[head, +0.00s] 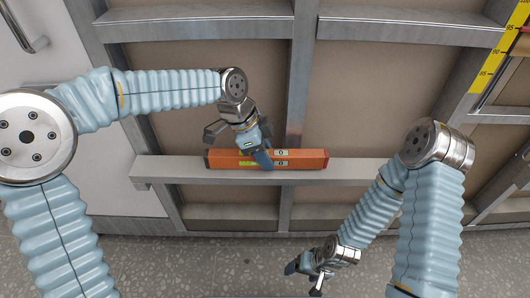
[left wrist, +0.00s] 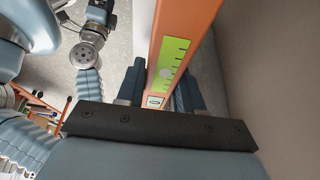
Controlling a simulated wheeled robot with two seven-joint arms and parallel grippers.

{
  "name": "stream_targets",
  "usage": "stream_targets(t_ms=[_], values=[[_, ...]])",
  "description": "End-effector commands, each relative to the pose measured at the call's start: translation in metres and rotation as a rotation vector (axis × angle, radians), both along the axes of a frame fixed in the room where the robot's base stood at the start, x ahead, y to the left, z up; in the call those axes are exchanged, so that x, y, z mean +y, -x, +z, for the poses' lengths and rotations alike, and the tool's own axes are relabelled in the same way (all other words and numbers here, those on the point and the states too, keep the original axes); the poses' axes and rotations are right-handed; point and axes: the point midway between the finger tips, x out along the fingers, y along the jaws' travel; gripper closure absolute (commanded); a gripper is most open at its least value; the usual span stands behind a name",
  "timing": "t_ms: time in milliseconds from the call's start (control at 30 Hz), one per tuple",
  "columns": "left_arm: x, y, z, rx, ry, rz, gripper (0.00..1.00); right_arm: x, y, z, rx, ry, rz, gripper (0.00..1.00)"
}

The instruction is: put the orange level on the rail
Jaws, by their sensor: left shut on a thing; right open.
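The orange level (head: 302,160) lies lengthwise along the grey metal rail (head: 365,172), over its middle part. Its long side runs parallel to the rail, with bare rail at both ends. I cannot tell whether it touches the rail or sits just above it. My left gripper (head: 262,158) is shut on the level near its middle. In the left wrist view the level (left wrist: 185,40), with a green label, passes between the fingers of my left gripper (left wrist: 161,88). My right gripper (head: 304,272) is low in front of the rail, open and empty.
Grey metal studs (head: 302,75) and upper crossbars (head: 195,24) frame beige panels behind the rail. A yellow measuring strip (head: 498,50) is at the upper right. A white door or panel with a handle (head: 35,45) is at the left. Speckled floor (head: 220,262) lies open below.

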Motion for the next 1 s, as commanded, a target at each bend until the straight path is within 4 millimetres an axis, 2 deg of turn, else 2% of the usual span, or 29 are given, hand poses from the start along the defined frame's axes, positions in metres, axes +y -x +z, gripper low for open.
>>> stream_targets(t_ms=[67,100,233,567,667,733,1000], values=[[0.000,0.000,0.001,-0.001,0.001,0.000,1.00,0.000,0.000,0.000,0.000,0.000,0.000,0.22],[0.000,0.000,0.000,0.000,0.000,0.000,0.59,0.000,0.000,0.000,0.000,0.000,0.000,0.22],[0.000,0.000,0.000,0.000,0.000,0.000,0.39,0.000,0.000,0.000,0.000,0.000,0.000,0.22],[0.000,0.000,0.005,0.000,0.000,0.000,0.38,0.000,0.000,0.004,0.000,-0.001,0.001,0.22],[0.000,0.000,0.020,-0.001,0.000,-0.001,0.38,0.003,0.001,0.016,0.002,-0.004,0.005,0.22],[0.006,-0.001,0.027,-0.005,0.001,0.002,0.38,0.003,0.001,0.010,0.001,-0.005,0.006,0.22],[0.024,-0.001,0.072,-0.002,0.001,0.002,0.38,0.004,0.002,0.013,0.003,-0.005,0.007,0.22]])
